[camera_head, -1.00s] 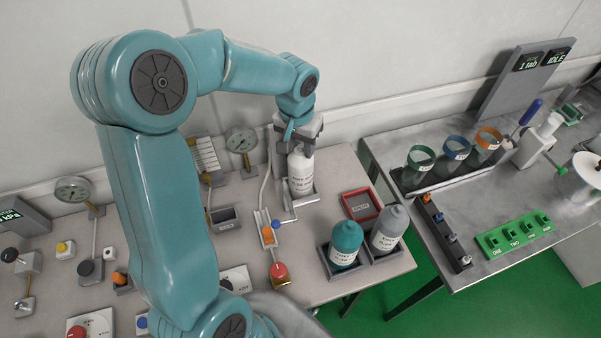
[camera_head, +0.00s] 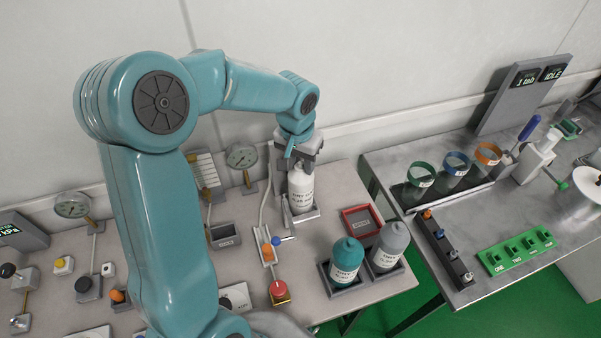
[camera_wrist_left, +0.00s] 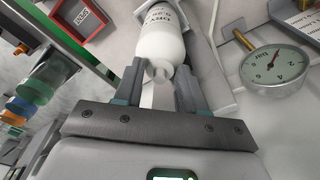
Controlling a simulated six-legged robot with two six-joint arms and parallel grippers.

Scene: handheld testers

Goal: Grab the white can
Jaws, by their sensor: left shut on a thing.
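The white can (camera_head: 300,188) is a white bottle-shaped container with a printed label. It stands upright at a small grey holder (camera_head: 303,214) near the wall. My left gripper (camera_head: 299,160) reaches down on it from above. In the left wrist view the can (camera_wrist_left: 160,38) has its narrow top between the two fingers of my left gripper (camera_wrist_left: 161,78), which is shut on it. Whether the can's base touches the holder is hard to tell. My right gripper is not in view.
A teal bottle (camera_head: 346,262) and a grey bottle (camera_head: 388,246) stand in dark holders to the right. A red tray (camera_head: 361,220) lies nearby. A gauge (camera_head: 241,157) stands left of the can. A blue-and-orange fixture (camera_head: 269,250) is in front.

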